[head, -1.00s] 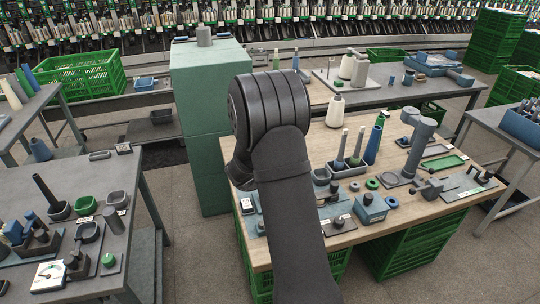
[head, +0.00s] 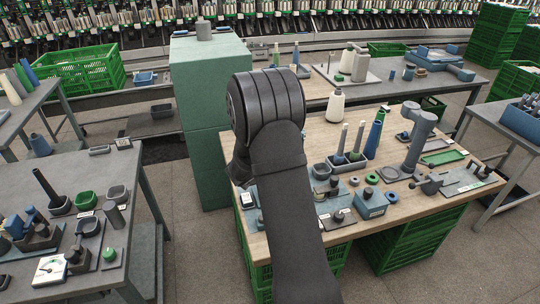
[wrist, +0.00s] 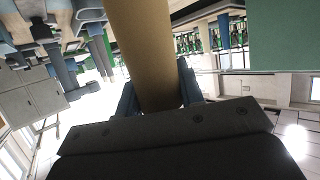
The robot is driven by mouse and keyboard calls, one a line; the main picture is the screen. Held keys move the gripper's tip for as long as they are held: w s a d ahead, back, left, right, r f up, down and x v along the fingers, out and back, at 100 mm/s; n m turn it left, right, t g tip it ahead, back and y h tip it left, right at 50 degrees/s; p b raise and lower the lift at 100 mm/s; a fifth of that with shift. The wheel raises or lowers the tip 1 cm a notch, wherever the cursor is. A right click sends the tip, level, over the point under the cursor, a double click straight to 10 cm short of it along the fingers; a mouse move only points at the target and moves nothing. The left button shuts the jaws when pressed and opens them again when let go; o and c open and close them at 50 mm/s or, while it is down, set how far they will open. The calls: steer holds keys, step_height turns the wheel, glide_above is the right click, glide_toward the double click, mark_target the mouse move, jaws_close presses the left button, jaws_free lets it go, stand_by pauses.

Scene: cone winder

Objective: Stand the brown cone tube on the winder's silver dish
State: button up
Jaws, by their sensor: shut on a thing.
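The brown cone tube (wrist: 145,50) fills the upper middle of the wrist view, tan and smooth. My gripper (wrist: 158,97) is shut on it, with a blue-grey finger on each side of the tube. The tube's upper part runs out of the picture. In the head view my dark arm hides the gripper and the tube. I cannot make out the winder's silver dish for certain in either view.
A wooden workbench (head: 283,248) lies behind my arm with several cones, small bowls and a grey post stand (head: 419,140). A tall green cabinet (head: 208,130) stands left of my arm. A grey table (head: 40,165) with bowls and fixtures is at the left. Green crates (head: 85,72) stand around.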

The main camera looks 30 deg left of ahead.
steer(key=o, duration=1.2)
steer(key=shift+c, duration=0.2)
steer(key=v, duration=1.7)
steer(key=shift+s, duration=0.3)
steer(key=x, duration=1.7)
steer(key=shift+w, duration=0.3)
